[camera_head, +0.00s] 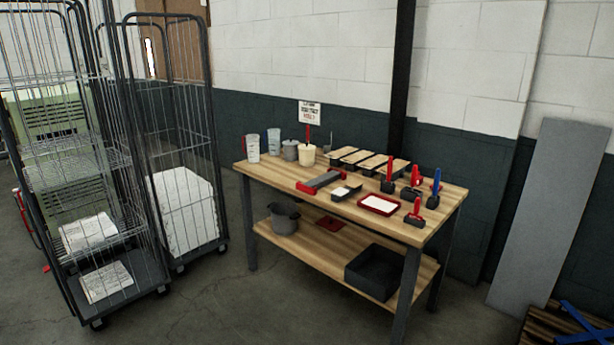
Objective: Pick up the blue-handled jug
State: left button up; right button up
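Two pale translucent jugs stand upright at the back left of the wooden workbench (270,178). The left jug (253,148) shows a trace of red at its left side. The right jug (274,142) is slightly farther back. Both are too small for me to make out a blue handle on either one. The clear blue handle (437,183) in view belongs to an upright tool at the right end of the bench. Neither of my grippers is in view.
A grey lidded pot (290,151) and a cream tub (307,154) stand right of the jugs. Filled trays (375,163), a red tray (379,204) and red-handled tools (390,175) crowd the right half. Wire cage trolleys (190,120) stand left; floor (230,290) before the bench is clear.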

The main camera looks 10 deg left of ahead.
aim_at(274, 133)
jog(key=i+j+u, duration=0.25)
jog(key=i+u, duration=0.2)
jog(key=i, duration=0.75)
jog(key=i+l+u, duration=0.2)
jog(key=i+u, duration=0.3)
jog(key=i, duration=0.7)
jog(key=i+j+z, duration=0.1)
jog(key=i+z, duration=0.25)
jog(key=i, duration=0.15)
jog(key=i+j+z, duration=0.3)
jog(key=i, duration=0.15)
jog(key=i+j+z, duration=0.35)
jog(key=i, duration=0.15)
jog(key=l, duration=0.1)
